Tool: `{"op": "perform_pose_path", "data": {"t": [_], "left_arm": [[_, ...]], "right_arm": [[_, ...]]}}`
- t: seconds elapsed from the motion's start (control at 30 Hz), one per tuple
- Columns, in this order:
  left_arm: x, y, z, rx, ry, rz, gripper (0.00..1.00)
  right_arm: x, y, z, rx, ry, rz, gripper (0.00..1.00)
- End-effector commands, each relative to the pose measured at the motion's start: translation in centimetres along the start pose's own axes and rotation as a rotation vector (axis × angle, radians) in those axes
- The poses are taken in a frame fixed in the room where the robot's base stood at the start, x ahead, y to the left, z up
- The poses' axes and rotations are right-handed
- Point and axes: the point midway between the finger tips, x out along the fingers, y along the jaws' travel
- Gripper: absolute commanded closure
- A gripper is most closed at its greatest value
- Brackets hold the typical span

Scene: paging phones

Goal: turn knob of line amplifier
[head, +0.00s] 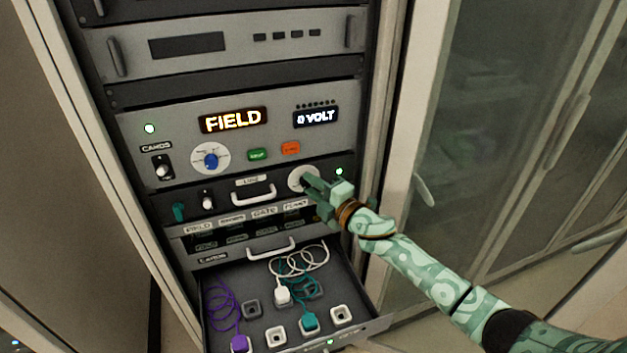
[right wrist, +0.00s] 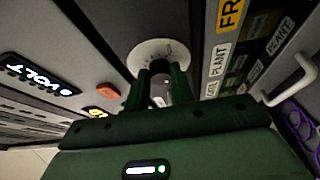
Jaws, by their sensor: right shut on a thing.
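The line amplifier (head: 229,200) is a dark rack panel with a label that seems to read LINE, a pale handle and a white round dial at its right end. The right gripper (right wrist: 158,85) is shut on this knob. My left gripper is not in view.
Above is a panel with a lit FIELD display (head: 233,120), a blue knob (head: 211,160), and green and orange buttons. Below, an open drawer (head: 335,290) juts out with purple, white and teal cords and plugs. A glass-doored cabinet (head: 480,130) stands to the right.

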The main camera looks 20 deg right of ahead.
Motion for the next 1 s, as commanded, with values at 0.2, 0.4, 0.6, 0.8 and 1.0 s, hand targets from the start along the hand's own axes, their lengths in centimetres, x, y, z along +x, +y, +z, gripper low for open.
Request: {"op": "perform_pose_path", "data": {"t": [0.2,0.4,0.6,0.8,1.0], "left_arm": [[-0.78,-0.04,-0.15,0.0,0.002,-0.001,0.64],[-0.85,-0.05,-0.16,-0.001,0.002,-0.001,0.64],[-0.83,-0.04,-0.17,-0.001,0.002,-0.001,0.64],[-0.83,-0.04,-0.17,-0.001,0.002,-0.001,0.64],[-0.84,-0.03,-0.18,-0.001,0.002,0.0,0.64]], "right_arm": [[-0.01,0.04,-0.03,-0.046,0.0,-0.021,0.99],[0.0,-0.06,-0.06,-0.058,0.001,-0.026,0.99],[-0.01,-0.1,-0.06,-0.058,0.001,-0.026,0.99],[-0.01,-0.08,-0.06,-0.057,0.0,-0.025,0.54],[0.0,-0.01,-0.04,-0.056,0.0,-0.024,0.54]]}}
